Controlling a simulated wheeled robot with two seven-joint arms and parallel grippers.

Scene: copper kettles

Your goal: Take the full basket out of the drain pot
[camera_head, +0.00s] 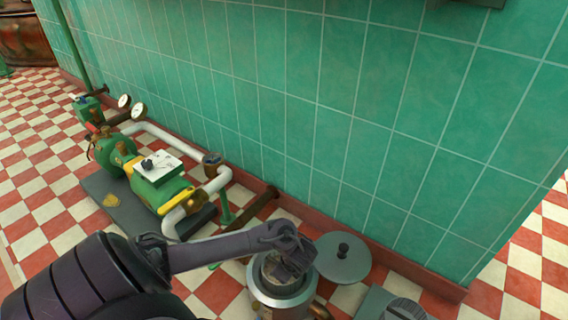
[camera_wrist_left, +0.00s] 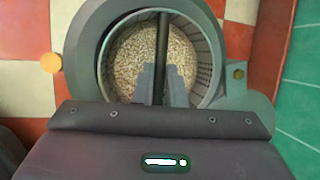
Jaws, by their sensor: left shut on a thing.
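The drain pot (camera_head: 285,306) is a grey metal pot on the checkered floor by the green wall, low in the head view. In the left wrist view its thick rim (camera_wrist_left: 82,52) surrounds the basket (camera_wrist_left: 203,58), a perforated liner full of pale grain (camera_wrist_left: 125,52). A dark bar handle (camera_wrist_left: 163,35) crosses over the basket's middle. My left gripper (camera_wrist_left: 161,88) is shut on this handle from above; it also shows over the pot in the head view (camera_head: 290,262). The basket sits inside the pot's rim. My right gripper is not in view.
A grey round lid (camera_head: 342,262) with a dark knob lies right of the pot, near the wall. A grey ribbed object (camera_head: 404,309) stands at the bottom right. A green pump (camera_head: 158,185) with white pipes and gauges stands at the left. Floor beyond the wall's right end is clear.

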